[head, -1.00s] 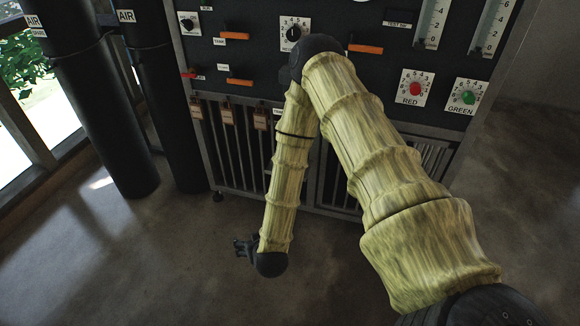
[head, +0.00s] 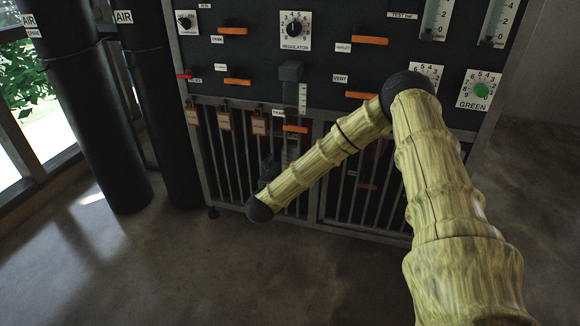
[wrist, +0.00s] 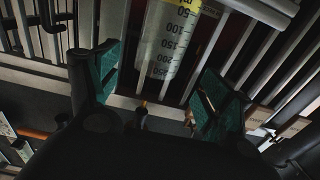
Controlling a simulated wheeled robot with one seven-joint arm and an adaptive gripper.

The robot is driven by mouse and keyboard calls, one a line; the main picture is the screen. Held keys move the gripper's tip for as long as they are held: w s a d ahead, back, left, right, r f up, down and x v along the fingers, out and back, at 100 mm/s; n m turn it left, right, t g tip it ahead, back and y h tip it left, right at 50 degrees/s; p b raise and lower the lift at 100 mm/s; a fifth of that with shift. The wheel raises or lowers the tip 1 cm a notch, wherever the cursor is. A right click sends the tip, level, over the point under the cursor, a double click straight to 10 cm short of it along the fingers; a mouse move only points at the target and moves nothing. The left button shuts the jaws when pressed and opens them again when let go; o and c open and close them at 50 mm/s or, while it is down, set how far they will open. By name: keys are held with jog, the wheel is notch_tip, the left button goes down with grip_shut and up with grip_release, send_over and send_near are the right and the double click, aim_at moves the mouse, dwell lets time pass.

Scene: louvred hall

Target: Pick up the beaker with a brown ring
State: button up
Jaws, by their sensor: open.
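A clear, graduated vessel (wrist: 168,40) with dark numbers shows in the wrist view, seen past my fingertips and against grille bars. A yellow-brown band (wrist: 188,6) crosses it at the top edge of the picture, where it is cut off; I cannot tell whether this is the brown ring. My gripper (wrist: 162,78) is open, with teal pads on either side of the vessel in the picture. Nothing is held. In the head view my gripper (head: 268,170) is a small dark shape before the grille, partly hidden by my arm. I cannot make out the beaker there.
A dark control panel (head: 340,75) with orange handles and dials stands above a barred grille (head: 340,190). Brown tags (head: 224,121) hang at its upper left. Two black air pipes (head: 95,120) stand at the left. Floor (head: 150,265) in front is clear.

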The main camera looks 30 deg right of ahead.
aim_at(288, 157)
jog(key=shift+x, duration=1.1)
jog(key=b+x, duration=0.2)
jog(key=x, duration=0.2)
jog(key=shift+s+d, duration=0.1)
jog(key=shift+d, duration=0.05)
jog(key=shift+w+d+r+b, duration=0.2)
jog(key=shift+w+d+b, duration=0.15)
jog(key=c, duration=1.2)
jog(key=shift+r, duration=0.1)
